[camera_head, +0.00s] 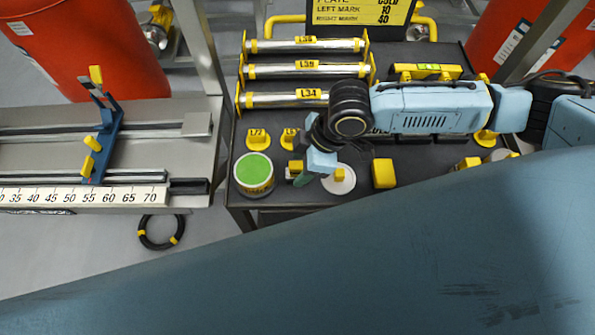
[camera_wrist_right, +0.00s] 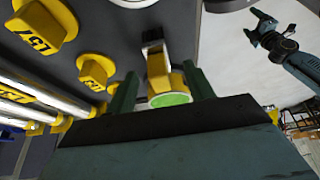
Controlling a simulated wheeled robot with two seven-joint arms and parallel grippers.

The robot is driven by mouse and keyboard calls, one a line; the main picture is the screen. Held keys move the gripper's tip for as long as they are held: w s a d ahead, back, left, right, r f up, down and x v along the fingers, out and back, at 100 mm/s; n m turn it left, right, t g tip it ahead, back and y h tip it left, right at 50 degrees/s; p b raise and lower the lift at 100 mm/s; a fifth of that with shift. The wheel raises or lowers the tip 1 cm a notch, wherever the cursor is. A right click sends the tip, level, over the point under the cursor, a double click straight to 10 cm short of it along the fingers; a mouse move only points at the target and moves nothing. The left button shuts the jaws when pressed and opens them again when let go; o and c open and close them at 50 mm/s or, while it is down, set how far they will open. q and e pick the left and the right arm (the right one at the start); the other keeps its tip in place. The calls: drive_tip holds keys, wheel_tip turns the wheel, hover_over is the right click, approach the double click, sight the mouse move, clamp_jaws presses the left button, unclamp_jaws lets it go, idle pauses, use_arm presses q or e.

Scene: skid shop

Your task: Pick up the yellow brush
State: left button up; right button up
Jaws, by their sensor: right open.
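The yellow brush (camera_wrist_right: 157,62) shows in the right wrist view as a yellow block with a dark and pale end. It lies on the dark table top between the spread fingers of my right gripper (camera_wrist_right: 160,78), which is open and does not visibly touch it. In the head view my right gripper (camera_head: 303,172) is low over the front of the table, and a small yellow part of the brush (camera_head: 294,166) shows beside it; the rest is hidden. A small, distant arm with a gripper (camera_wrist_right: 262,24), apparently my left, shows at the upper right of the wrist view; its jaws are unclear.
A green-topped can (camera_head: 255,172) stands left of my right gripper, a white round piece (camera_head: 338,180) and a yellow block (camera_head: 384,173) right of it. Labelled yellow pieces (camera_head: 257,138) and metal rollers (camera_head: 305,70) sit behind. A ruler bench (camera_head: 85,196) is left, across a gap.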

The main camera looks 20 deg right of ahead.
sight(298, 164)
drive_tip(key=shift+x, duration=1.1)
drive_tip(key=c, duration=1.1)
wheel_tip(298, 164, up, 10)
drive_tip(key=shift+p, duration=0.75)
drive_tip(key=o, duration=0.4)
use_arm(q)
drive_tip(key=shift+s+r, duration=0.5)
drive_tip(key=shift+r, duration=0.05)
use_arm(e)
drive_tip(key=shift+c, duration=1.4)
